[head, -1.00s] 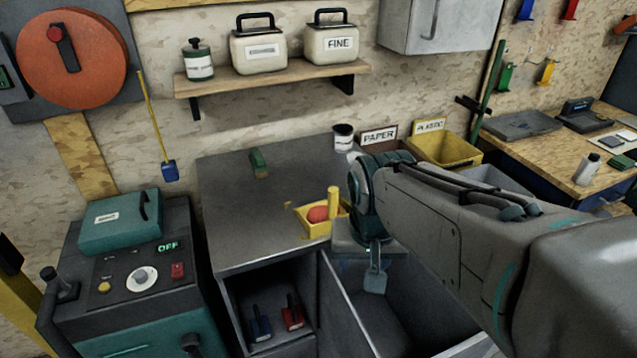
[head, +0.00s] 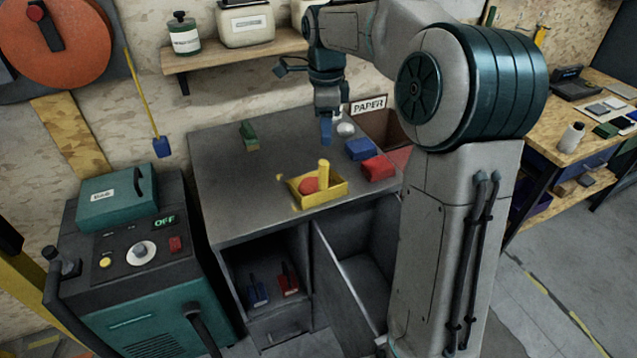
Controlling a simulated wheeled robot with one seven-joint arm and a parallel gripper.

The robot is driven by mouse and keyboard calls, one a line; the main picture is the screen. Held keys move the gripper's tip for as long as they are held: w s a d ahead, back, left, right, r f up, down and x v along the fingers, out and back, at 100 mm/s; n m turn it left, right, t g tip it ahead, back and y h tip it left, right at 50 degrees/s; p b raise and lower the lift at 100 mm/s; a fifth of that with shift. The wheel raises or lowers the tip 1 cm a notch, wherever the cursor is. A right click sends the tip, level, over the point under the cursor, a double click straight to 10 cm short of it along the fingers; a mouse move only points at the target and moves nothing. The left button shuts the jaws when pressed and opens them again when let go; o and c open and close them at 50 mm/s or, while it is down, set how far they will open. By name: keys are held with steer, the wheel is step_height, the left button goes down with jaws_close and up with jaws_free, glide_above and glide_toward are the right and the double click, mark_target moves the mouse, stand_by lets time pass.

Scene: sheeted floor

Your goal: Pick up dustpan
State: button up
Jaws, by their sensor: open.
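A yellow, shallow open-topped tray (head: 336,193) with an upright yellow handle (head: 323,173) sits on the grey cabinet top (head: 225,185); it looks like the dustpan. A round red thing (head: 309,185) lies in it. My gripper (head: 326,143) points down over the cabinet top, above and behind the tray in the picture, apart from it. It is open and empty; the gap between its fingers is hard to make out from this angle.
A blue block (head: 360,149) and a red block (head: 378,168) lie right of the tray. A green brush-like thing (head: 249,135) lies at the back left. A wall shelf (head: 230,61) with containers hangs behind. The cabinet top's left part is clear.

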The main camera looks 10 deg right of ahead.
mark_target(323, 172)
steer(key=shift+m, duration=0.3)
steer(key=f, duration=0.8)
steer(key=shift+w+d+f, duration=0.1)
steer(key=shift+w, duration=0.1)
steer(key=shift+a+f+p, duration=0.2)
steer(key=shift+f+p, duration=0.45)
steer(key=shift+f, duration=2.15)
jaws_close()
